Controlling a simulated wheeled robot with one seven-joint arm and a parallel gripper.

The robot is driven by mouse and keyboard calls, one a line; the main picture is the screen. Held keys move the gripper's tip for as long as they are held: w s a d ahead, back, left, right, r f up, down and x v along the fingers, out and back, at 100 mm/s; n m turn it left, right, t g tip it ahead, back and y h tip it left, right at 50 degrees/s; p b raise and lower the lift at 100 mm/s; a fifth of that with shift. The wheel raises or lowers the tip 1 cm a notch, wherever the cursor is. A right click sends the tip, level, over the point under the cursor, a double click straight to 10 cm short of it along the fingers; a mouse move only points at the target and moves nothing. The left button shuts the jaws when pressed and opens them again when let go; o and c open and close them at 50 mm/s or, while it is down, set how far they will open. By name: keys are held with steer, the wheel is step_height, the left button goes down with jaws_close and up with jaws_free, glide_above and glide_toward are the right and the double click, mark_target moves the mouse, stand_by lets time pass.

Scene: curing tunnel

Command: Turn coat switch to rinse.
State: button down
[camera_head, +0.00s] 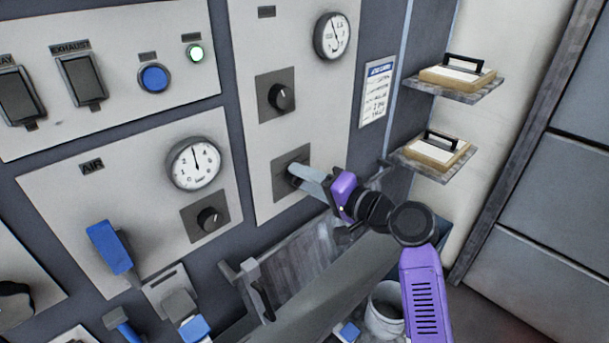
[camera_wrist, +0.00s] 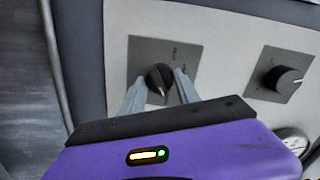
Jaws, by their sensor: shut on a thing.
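A black rotary switch (camera_wrist: 158,78) on a dark square plate sits between my gripper's fingers in the wrist view. I take it as the coat switch, but its label is too small to read. Its pale pointer mark faces the lower side of the wrist picture. In the head view, its plate (camera_head: 281,186) is the lower one on the right-hand panel, and the fingers hide most of the knob. My gripper (camera_wrist: 158,88) is shut on the switch, with a pale finger on either side; it also shows in the head view (camera_head: 299,174).
Another black knob (camera_head: 281,96) is on the plate above, below a round gauge (camera_head: 332,36). The AIR panel (camera_head: 150,165) is to the left, with a blue-handled lever (camera_head: 108,246). Two small shelves (camera_head: 455,90) with boxes jut out at the right. A trough lies below.

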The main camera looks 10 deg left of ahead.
steer(key=shift+m, duration=0.9)
steer(key=shift+f, duration=0.1)
steer(key=c, duration=0.9)
jaws_free()
steer(key=b+v, duration=0.1)
steer(key=v, duration=0.7)
steer(key=shift+w, duration=0.1)
